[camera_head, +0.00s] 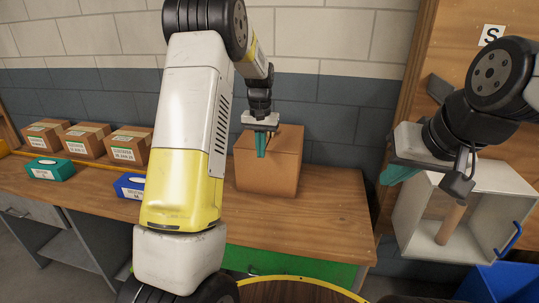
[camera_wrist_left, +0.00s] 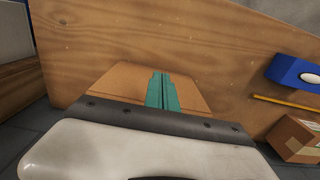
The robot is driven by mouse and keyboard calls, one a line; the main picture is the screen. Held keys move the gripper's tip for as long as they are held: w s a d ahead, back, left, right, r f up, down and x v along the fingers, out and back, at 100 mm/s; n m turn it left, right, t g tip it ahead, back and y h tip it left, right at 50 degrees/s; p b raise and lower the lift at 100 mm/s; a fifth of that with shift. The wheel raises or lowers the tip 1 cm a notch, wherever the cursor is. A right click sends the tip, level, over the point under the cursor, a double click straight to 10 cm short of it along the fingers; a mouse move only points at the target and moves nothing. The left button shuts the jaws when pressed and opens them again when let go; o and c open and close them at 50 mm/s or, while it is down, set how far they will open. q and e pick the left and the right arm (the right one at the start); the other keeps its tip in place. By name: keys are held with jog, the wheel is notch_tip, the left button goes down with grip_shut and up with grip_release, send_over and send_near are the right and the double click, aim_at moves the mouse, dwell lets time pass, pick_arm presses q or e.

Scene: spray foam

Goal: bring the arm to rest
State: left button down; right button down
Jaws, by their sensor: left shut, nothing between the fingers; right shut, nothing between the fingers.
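My left arm reaches in from the left over the wooden workbench (camera_head: 335,196). My left gripper (camera_head: 261,152) is shut and empty, its teal fingers pointing down at the brown box (camera_head: 268,178) on the bench. The fingers overlap the box's top in the picture; I cannot tell whether they touch it. In the left wrist view the shut fingers (camera_wrist_left: 162,92) lie in front of the box (camera_wrist_left: 115,82). My right gripper (camera_head: 397,174) is shut and empty at the right, in front of an open white box.
Several cardboard cartons (camera_head: 124,145) stand at the back left. A green box (camera_head: 50,169) and a blue box (camera_head: 130,186) sit nearer. The white box (camera_head: 489,179) holds a brown cylinder (camera_head: 450,224). A blue bin (camera_head: 500,283) is bottom right. Bench right of the brown box is clear.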

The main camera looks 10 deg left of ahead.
pick_arm(q)
jog(key=s+r+t+h, duration=0.2)
jog(key=s+r+t, duration=0.1)
jog(key=s+r, duration=1.05)
jog(key=s+d+r+t, duration=0.2)
jog(key=s+t, duration=0.1)
jog(key=s, duration=1.4)
jog(key=shift+s, duration=0.3)
jog(key=shift+d, duration=0.1)
